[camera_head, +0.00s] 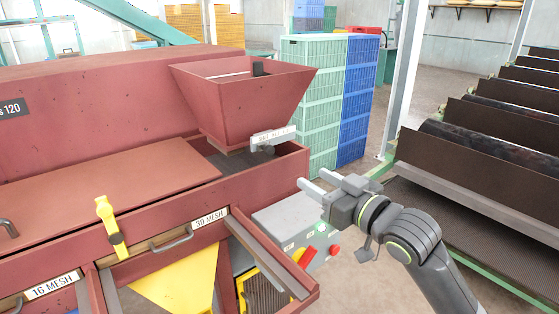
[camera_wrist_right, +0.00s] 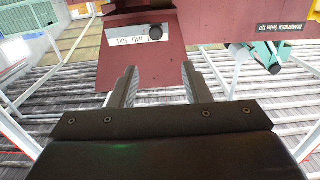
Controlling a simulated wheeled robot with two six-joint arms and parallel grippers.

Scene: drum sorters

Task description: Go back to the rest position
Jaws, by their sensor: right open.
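My right gripper (camera_head: 316,183) is open, with nothing between its fingers. It is in the air to the right of the red drum sorter (camera_head: 110,105), above the grey control box (camera_head: 290,222). In the right wrist view, the two fingers of my right gripper (camera_wrist_right: 159,75) stand apart, below the hopper's label plate in the picture. The red hopper (camera_head: 240,105) has a white label plate (camera_head: 272,138) with a dark knob (camera_head: 268,149) low on its front. My left gripper is not in view.
Stacked green crates (camera_head: 310,100) and blue crates (camera_head: 360,90) stand behind. A white post (camera_head: 404,75) and dark conveyors (camera_head: 490,125) are at right. A yellow handle (camera_head: 107,220) sits on the sorter's front.

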